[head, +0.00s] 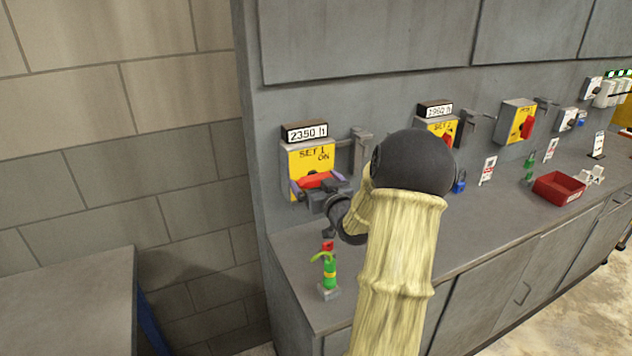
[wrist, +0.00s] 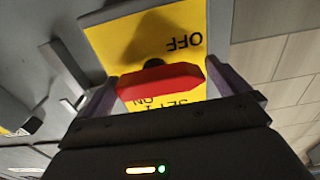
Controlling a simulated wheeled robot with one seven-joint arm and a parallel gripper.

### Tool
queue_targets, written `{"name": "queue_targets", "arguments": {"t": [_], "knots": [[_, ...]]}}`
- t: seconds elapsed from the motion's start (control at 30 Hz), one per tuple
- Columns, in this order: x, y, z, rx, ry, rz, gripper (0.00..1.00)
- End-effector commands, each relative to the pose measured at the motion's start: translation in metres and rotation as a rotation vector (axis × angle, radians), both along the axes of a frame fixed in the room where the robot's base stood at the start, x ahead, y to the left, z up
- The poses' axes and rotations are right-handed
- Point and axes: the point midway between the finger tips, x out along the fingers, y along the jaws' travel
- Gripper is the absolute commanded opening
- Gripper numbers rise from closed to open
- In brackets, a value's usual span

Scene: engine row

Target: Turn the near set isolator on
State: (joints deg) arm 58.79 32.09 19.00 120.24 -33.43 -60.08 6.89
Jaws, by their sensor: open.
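The near set isolator is a yellow plate (head: 300,160) marked SET 1 ON, on the grey panel under a 2350 h counter (head: 305,132). Its red handle (head: 322,179) lies roughly level across the plate. In the wrist view the plate is upside down, with OFF at the top and SET 1 ON behind the red handle (wrist: 160,82). My gripper (head: 317,184) is open, with one purple-grey finger at each end of the handle. In the wrist view my gripper (wrist: 162,92) straddles the handle; whether the fingers touch it I cannot tell.
Further right are a second isolator (head: 441,128), partly hidden by my arm, and a third isolator (head: 517,121). On the counter stand a green item (head: 329,274), a blue padlock (head: 459,183) and a red tray (head: 559,188). A block wall (head: 160,150) is at left.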

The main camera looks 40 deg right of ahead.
Motion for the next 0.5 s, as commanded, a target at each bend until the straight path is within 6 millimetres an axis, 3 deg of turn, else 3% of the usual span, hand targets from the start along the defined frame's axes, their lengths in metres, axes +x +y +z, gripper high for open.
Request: {"name": "queue_targets", "arguments": {"t": [0.07, 0.27, 0.5], "knots": [[-0.0002, -0.0001, 0.0000, 0.000, 0.000, 0.000, 1.00], [-0.0005, -0.0001, 0.0001, 0.000, 0.000, 0.000, 0.63], [-0.0006, 0.0000, 0.0003, 0.011, -0.003, 0.000, 0.63]]}}
